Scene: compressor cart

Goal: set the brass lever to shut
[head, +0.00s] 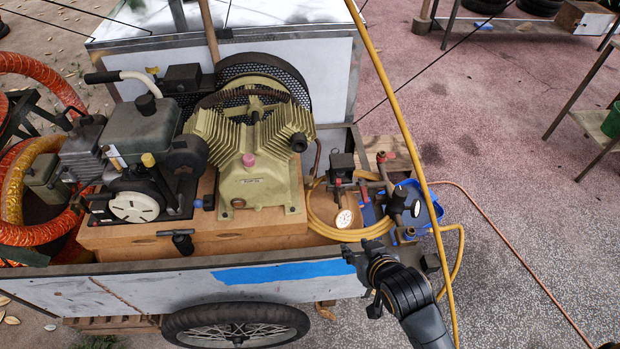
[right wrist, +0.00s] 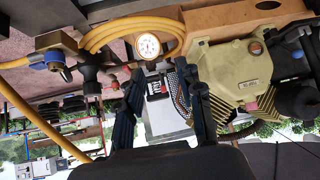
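A brass-coloured fitting (head: 409,233) sits on the pipework at the right end of the cart, beside the yellow hose. It also shows at the upper left of the right wrist view (right wrist: 65,42), which is upside down. I cannot make out for certain which part is the lever, or its setting. A round white gauge (head: 343,218) is left of the fitting and also shows in the right wrist view (right wrist: 147,45). My right gripper (head: 360,278) is in front of the cart's near side, below the gauge. Its fingers (right wrist: 166,105) are apart with nothing between them. My left gripper is out of view.
The green compressor pump (head: 250,150) and dark engine (head: 145,150) fill the cart's middle and left. A long yellow hose (head: 408,140) runs down past the cart's right end. A blue tray (head: 432,203) is close behind the fittings. The paving at right is mostly clear.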

